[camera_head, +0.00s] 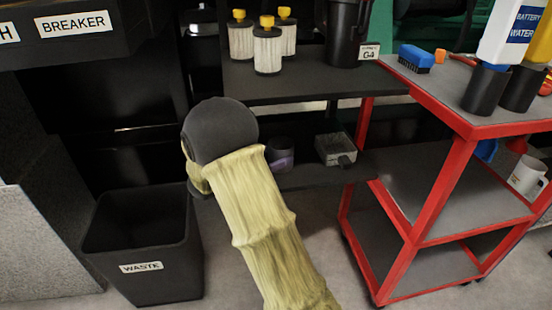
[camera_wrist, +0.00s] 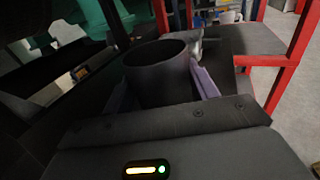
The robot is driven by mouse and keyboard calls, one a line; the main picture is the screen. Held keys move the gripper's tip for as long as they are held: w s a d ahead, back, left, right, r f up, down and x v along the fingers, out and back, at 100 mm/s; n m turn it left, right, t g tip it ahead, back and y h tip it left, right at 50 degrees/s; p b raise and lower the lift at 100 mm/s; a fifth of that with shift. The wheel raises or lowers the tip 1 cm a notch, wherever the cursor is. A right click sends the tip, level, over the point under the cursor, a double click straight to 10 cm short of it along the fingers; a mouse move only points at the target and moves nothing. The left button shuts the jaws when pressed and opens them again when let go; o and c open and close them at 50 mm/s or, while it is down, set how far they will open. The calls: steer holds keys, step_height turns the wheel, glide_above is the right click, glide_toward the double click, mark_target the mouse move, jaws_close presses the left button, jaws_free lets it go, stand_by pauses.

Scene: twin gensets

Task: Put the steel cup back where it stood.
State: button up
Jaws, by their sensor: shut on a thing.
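The steel cup (camera_wrist: 158,76) shows as a dark grey, open-topped cylinder between the purple fingers of my gripper (camera_wrist: 163,88) in the wrist view. The fingers close on it from both sides, and it looks about upright. In the head view my gripper (camera_head: 281,160) is at the lower black shelf (camera_head: 310,178), largely hidden behind my arm. The dark rim of the cup (camera_head: 280,144) shows just above a purple finger. I cannot tell whether the cup's base touches the shelf.
A pale metal box (camera_head: 335,149) stands on the lower shelf right of the cup. Several yellow-capped filters (camera_head: 267,50) stand on the upper shelf (camera_head: 310,85) above. A black waste bin (camera_head: 150,240) stands left of my arm, a red trolley (camera_head: 440,190) to the right.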

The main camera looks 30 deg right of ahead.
steer(key=shift+w, duration=0.1)
steer(key=shift+a+f+b, duration=0.1)
steer(key=shift+a+b, duration=0.1)
steer(key=shift+b, duration=0.1)
steer(key=o, duration=1.1)
steer(key=shift+d, duration=0.1)
steer(key=shift+r+p, duration=0.3)
steer(key=shift+p, duration=0.15)
steer(key=a+p, duration=0.1)
steer(key=a, duration=0.3)
steer(key=s+a+p, duration=0.1)
steer(key=a, duration=0.3)
steer(key=a+p, duration=0.1)
steer(key=a, duration=0.3)
steer(key=shift+s+f, duration=0.15)
steer(key=shift+s, duration=0.15)
steer(key=shift+d, duration=0.1)
